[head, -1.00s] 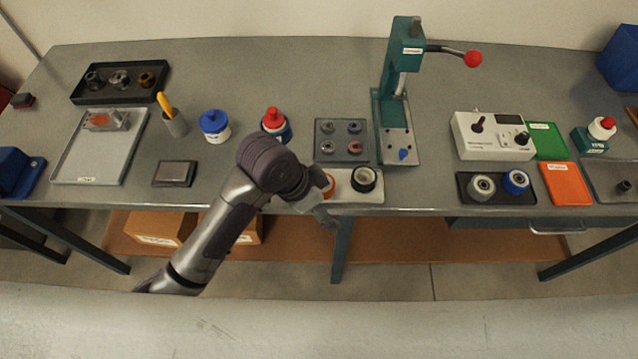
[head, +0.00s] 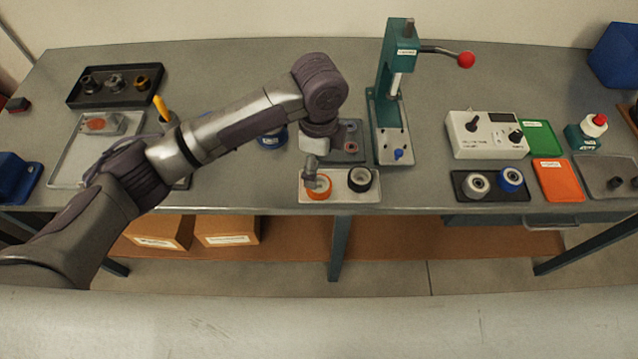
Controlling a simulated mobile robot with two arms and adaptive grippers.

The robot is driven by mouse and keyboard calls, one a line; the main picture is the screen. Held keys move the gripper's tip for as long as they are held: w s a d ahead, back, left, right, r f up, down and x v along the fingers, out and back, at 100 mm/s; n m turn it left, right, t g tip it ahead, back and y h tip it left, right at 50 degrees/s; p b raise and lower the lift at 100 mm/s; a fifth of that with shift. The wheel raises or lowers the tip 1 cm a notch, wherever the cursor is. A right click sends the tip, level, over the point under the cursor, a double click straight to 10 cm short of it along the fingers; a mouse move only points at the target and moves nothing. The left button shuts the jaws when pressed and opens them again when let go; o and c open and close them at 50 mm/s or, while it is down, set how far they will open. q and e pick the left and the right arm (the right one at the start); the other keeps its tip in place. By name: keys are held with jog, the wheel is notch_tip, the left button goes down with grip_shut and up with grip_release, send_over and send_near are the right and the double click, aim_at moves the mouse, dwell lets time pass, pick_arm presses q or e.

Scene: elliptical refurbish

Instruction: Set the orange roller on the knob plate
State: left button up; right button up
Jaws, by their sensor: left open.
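The orange roller (head: 317,193) sits at the left end of a pale plate (head: 340,197) at the table's front edge. A black roller (head: 361,180) with a white centre sits to its right on the same plate. My left gripper (head: 314,182) points down right over the orange roller and is open. Its fingertips overlap the roller's top in the picture; I cannot tell if they touch it. Behind the gripper is a dark grey plate (head: 361,155) with round knob-like parts, its left side hidden by my left arm. My right gripper is not in view.
A green press (head: 384,103) with a red-ended lever stands just right of the dark grey plate. A white control box (head: 485,145) and a black tray (head: 464,195) with a grey and a blue roller are further right.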

aim_at(319, 184)
pick_arm(q)
notch_tip(319, 184, down, 3)
jog(key=shift+r, duration=0.1)
jog(key=f+p, duration=0.2)
jog(key=f, duration=0.2)
jog(key=shift+w+f, duration=0.1)
jog(key=shift+w, duration=0.1)
jog(key=shift+f, duration=0.6)
jog(key=c, duration=1.3)
